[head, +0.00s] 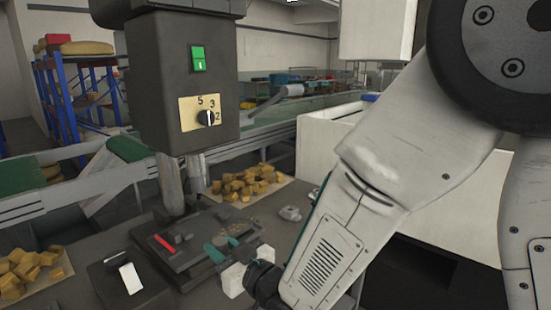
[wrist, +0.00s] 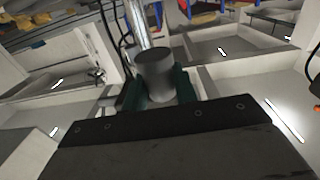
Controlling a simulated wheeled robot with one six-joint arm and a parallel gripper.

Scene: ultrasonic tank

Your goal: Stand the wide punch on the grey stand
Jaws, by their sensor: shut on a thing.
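My gripper (head: 230,246) has teal fingers and is shut on a dark grey cylinder, which I take to be the wide punch (head: 222,241). In the wrist view the punch (wrist: 154,70) stands roughly upright between the dark green fingers (wrist: 158,88), its flat round top showing. In the head view the gripper is at the right front of a dark slotted plate (head: 180,246) with a red bar on it. I cannot tell whether the punch touches anything below. I cannot single out the grey stand with certainty; my gripper may hide it.
A dark machine head (head: 178,85) with a green switch and a dial hangs above the plate on metal columns. A dark box (head: 105,283) with a white part stands at the front left. Trays of yellow blocks (head: 245,184) lie around. A white-walled tank (head: 320,150) stands behind my arm.

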